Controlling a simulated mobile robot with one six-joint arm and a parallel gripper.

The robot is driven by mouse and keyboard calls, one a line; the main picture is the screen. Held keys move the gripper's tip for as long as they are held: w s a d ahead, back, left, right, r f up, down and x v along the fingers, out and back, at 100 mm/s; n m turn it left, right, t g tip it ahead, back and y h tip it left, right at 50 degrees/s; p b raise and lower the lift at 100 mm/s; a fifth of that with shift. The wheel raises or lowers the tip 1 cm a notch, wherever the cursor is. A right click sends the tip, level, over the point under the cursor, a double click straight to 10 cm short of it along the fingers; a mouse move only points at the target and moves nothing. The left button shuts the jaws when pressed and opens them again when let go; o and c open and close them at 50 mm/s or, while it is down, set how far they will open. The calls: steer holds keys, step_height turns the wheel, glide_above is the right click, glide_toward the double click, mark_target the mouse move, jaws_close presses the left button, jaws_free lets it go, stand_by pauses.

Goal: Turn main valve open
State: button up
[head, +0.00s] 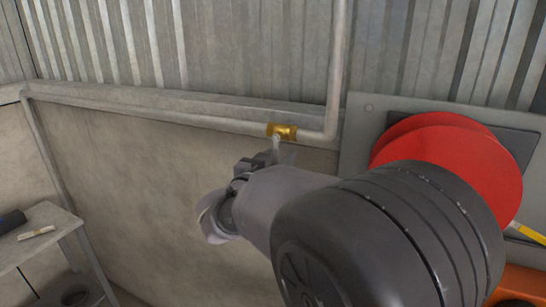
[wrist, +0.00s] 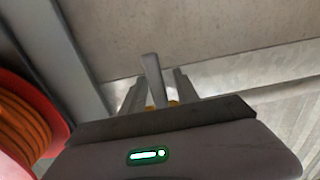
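The main valve (head: 283,131) is a brass body on the grey wall pipe. Its grey lever (head: 277,146) points down from the brass body in the head view. In the wrist view the lever (wrist: 152,80) stands between my two fingers, with bits of brass behind it. My gripper (head: 262,159) is at the lever, just below the valve. In the wrist view my gripper (wrist: 158,92) looks open around the lever, with a gap at its right side. Whether the left finger touches it is unclear. My arm hides part of the wall below.
The pipe (head: 170,113) runs along a ledge and rises right of the valve. A red hose reel (head: 450,150) on a wall plate stands close to the right of my arm. A small table (head: 45,222) is at the lower left. The wall between is clear.

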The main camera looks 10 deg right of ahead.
steer(key=shift+c, duration=0.5)
jaws_close()
stand_by(0.8)
